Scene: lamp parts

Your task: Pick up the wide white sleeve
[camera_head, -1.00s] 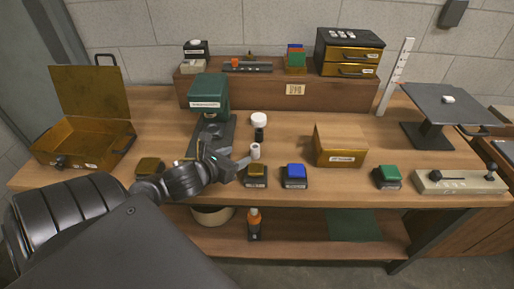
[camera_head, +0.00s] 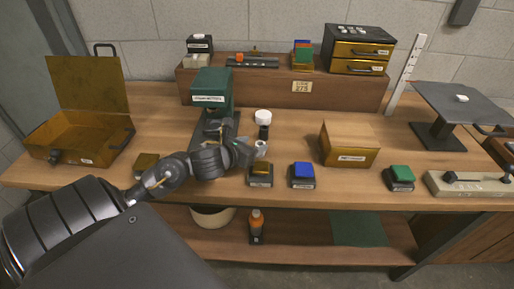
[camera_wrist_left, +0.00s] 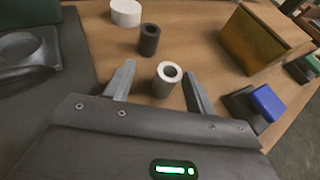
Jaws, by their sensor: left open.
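The wide white sleeve (camera_wrist_left: 166,80) is a short hollow cylinder standing upright on the wooden bench. In the wrist view it is between the two spread fingers of my left gripper (camera_wrist_left: 157,72), with a gap on each side. In the head view the sleeve (camera_head: 261,146) shows only in part, at the tip of my left gripper (camera_head: 254,152). My left gripper is open and holds nothing. My right gripper is not in view.
A black sleeve (camera_wrist_left: 149,40) and a white round piece (camera_wrist_left: 126,12) stand just beyond. A green-topped machine (camera_head: 211,92) is to the left. A blue-topped block (camera_head: 302,171) and a brass box (camera_head: 348,146) are to the right. Bare wood lies between them.

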